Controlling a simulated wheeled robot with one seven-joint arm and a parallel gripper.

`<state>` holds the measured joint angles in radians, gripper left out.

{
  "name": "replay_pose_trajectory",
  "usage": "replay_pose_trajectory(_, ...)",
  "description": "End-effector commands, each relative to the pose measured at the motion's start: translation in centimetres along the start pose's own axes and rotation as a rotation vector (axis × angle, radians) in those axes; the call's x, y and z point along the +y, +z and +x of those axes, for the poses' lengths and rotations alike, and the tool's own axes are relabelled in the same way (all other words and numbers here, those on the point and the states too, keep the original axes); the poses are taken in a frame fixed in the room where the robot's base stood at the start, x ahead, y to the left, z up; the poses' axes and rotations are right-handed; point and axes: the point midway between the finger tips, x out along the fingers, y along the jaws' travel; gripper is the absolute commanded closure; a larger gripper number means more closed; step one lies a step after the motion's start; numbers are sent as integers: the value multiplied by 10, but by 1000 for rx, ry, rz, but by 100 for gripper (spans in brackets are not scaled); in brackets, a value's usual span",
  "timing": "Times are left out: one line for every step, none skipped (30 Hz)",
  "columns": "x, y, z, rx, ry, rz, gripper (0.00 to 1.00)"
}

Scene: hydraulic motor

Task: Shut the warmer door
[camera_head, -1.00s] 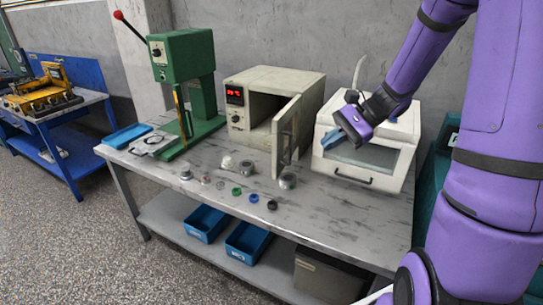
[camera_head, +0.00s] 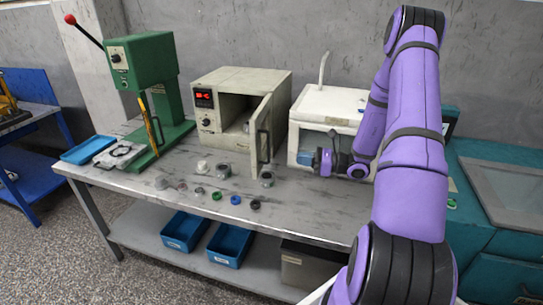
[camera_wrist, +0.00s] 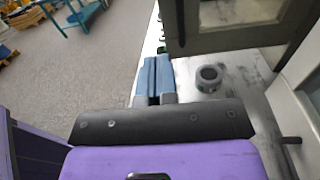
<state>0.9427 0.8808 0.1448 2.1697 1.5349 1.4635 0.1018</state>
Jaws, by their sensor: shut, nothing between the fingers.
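The warmer (camera_head: 203,125) is a beige box with a red display, standing on the bench. Its door (camera_head: 264,115) stands wide open, swung out toward the front from the right side of the opening. The door has a dark handle (camera_head: 263,146) on its outer face. The door's windowed panel (camera_wrist: 242,42) also fills the top right of the wrist view. My gripper (camera_head: 316,161) is to the right of the door, in front of the white cabinet, apart from the door. In the wrist view its blue-grey fingers (camera_wrist: 155,62) are together and empty.
The white cabinet (camera_head: 330,103) stands close to the right of the warmer. A grey ring part (camera_head: 267,179) lies near the door's foot, with several small parts to its left. A green press (camera_head: 150,65) stands at the left. The bench's front right (camera_head: 310,215) is clear.

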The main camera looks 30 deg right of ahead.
Motion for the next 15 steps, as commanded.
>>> replay_pose_trajectory(0, 0, 5, -1, 3, 0, 100)
replay_pose_trajectory(1, 0, 9, -1, 4, -1, 100)
replay_pose_trajectory(1, 1, 14, -1, 4, -1, 100)
replay_pose_trajectory(1, 0, 18, -1, 5, -1, 100)
replay_pose_trajectory(1, 0, 23, 0, 5, -1, 100)
replay_pose_trajectory(1, 0, 30, 1, 6, -1, 100)
replay_pose_trajectory(1, 0, 36, 0, 6, -1, 100)
replay_pose_trajectory(1, 0, 41, 0, 7, -2, 100)
replay_pose_trajectory(2, 1, 49, -1, 6, -1, 100)
replay_pose_trajectory(2, 1, 55, 0, 7, -2, 100)
replay_pose_trajectory(2, 0, 60, 0, 7, -2, 100)
replay_pose_trajectory(1, 0, 68, 1, 6, -2, 100)
replay_pose_trajectory(2, 1, 73, 1, 6, -2, 100)
replay_pose_trajectory(2, 1, 79, 0, 7, -2, 100)
replay_pose_trajectory(2, 1, 87, 0, 7, -3, 100)
